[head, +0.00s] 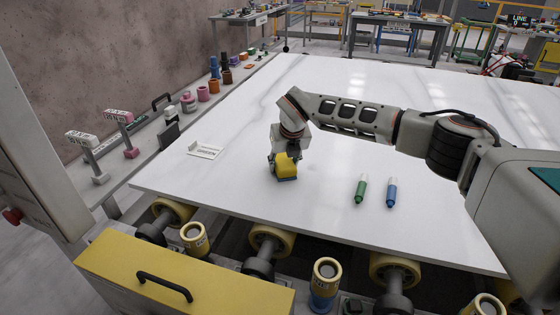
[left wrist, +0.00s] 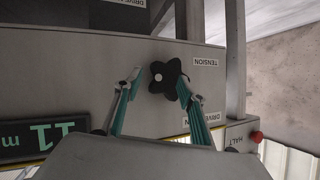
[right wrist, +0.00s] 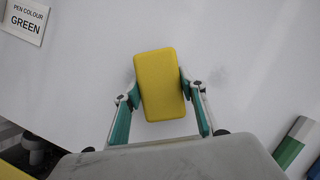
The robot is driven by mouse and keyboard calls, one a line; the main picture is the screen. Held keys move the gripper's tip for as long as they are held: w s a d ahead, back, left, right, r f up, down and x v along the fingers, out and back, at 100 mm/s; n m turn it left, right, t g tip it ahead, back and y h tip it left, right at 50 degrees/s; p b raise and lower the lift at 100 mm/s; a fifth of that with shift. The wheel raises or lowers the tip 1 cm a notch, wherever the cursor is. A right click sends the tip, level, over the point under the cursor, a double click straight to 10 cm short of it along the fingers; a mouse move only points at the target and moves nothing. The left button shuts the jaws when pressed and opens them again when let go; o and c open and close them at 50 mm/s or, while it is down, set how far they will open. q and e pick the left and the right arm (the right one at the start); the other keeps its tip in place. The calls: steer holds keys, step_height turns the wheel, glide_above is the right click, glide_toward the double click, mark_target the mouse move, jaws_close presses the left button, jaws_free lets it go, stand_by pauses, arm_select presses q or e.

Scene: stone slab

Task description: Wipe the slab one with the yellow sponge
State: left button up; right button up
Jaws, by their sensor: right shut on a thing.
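The white marbled slab (head: 330,130) lies flat and fills the middle of the head view. The yellow sponge (head: 287,164) is at the slab's near left part. My right gripper (right wrist: 159,88) is shut on the sponge, with a finger on each of its long sides; it also shows in the head view (head: 286,160). I cannot tell whether the sponge touches the slab. Faint grey smudges (right wrist: 216,74) show on the slab beside the sponge in the right wrist view. My left gripper (left wrist: 160,90) is open and empty, before a grey panel with a black knob.
A green pen (head: 360,190) and a blue pen (head: 391,193) lie on the slab right of the sponge. A "PEN COLOUR GREEN" sign (right wrist: 25,20) stands left of it. Yellow rollers (head: 270,240) line the near edge. Several pots and tools stand along the left ledge.

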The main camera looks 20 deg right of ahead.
arm_select(q)
steer(key=shift+w+r, duration=0.1)
steer(key=shift+r, duration=0.3)
arm_select(e)
steer(key=shift+s+d+f, duration=0.2)
steer(key=shift+s+d, duration=0.05)
steer(key=shift+d, duration=0.1)
steer(key=shift+s+d+r+p, duration=0.15)
steer(key=shift+s+d+p, duration=0.2)
steer(key=shift+p, duration=0.3)
steer(key=shift+s+d+p, duration=0.25)
steer(key=shift+d+p, duration=0.15)
steer(key=shift+d, duration=0.1)
steer(key=shift+s+d+p, duration=0.25)
steer(key=shift+d+p, duration=0.1)
steer(key=shift+d, duration=0.1)
arm_select(q)
steer(key=shift+t, duration=0.3)
steer(key=r, duration=0.2)
steer(key=w+r, duration=0.1)
steer(key=r, duration=0.1)
steer(key=shift+w+r, duration=0.2)
steer(key=shift+r, duration=0.2)
arm_select(e)
steer(key=shift+s+d, duration=0.2)
steer(key=shift+d, duration=0.05)
